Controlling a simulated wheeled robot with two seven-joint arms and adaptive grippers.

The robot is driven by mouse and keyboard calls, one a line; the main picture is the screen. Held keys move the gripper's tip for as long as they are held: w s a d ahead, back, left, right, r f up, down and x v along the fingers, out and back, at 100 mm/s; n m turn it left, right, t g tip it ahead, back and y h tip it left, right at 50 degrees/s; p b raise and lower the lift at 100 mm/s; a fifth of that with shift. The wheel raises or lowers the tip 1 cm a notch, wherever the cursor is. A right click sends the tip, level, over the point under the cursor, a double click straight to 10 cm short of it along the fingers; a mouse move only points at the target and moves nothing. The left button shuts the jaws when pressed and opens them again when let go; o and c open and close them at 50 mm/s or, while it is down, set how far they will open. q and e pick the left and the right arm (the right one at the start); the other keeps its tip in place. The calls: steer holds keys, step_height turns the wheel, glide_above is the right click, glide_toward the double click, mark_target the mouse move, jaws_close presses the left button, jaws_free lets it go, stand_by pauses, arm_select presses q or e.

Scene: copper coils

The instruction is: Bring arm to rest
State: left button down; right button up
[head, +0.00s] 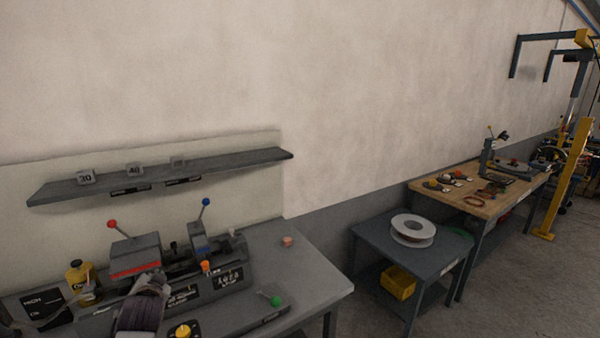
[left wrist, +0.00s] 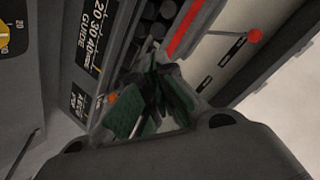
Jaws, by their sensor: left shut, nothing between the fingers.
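My left gripper (left wrist: 158,85) shows in the left wrist view with its dark and green fingers closed together and nothing between them. Behind them in that view is the grey bench machine with a red stripe and a red-knobbed lever (left wrist: 254,36). In the head view a dark, ribbed part at the lower left, in front of the machine (head: 235,278), appears to be my left arm's end; its fingertips cannot be made out clearly. My right gripper is in neither view.
The machine stands on a grey bench (head: 310,275) with a yellow bottle (head: 82,280) and a small copper-coloured piece (head: 287,241). A wall shelf (head: 225,163) hangs above. To the right are a spool (head: 413,228) on a grey cart, a yellow bin (head: 397,282) and a wooden-topped table (head: 440,182).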

arm_select(q)
steer(key=s+d+f+g+h, duration=0.25)
steer(key=s+d+f, duration=0.35)
steer(key=s, duration=0.3)
steer(key=s+d+f+n+g+h, duration=0.1)
steer(key=s+d+f+g+h, duration=0.15)
steer(key=s+d+f, duration=0.55)
steer(key=s+d+f+g+h, duration=0.25)
steer(key=s+d, duration=0.25)
steer(key=s, duration=0.6)
step_height(320, 180, down, 34)
steer(key=s+g, duration=0.2)
steer(key=s, duration=0.1)
steer(key=s+a+f, duration=0.2)
steer(key=s+f, duration=0.7)
steer(key=s, duration=0.2)
steer(key=s+a+f+g+y, duration=0.1)
steer(key=s+a+f, duration=0.1)
steer(key=s+f, duration=0.8)
steer(key=shift+s+a+f, duration=0.15)
steer(key=shift+s+a, duration=0.1)
steer(key=shift+s, duration=0.1)
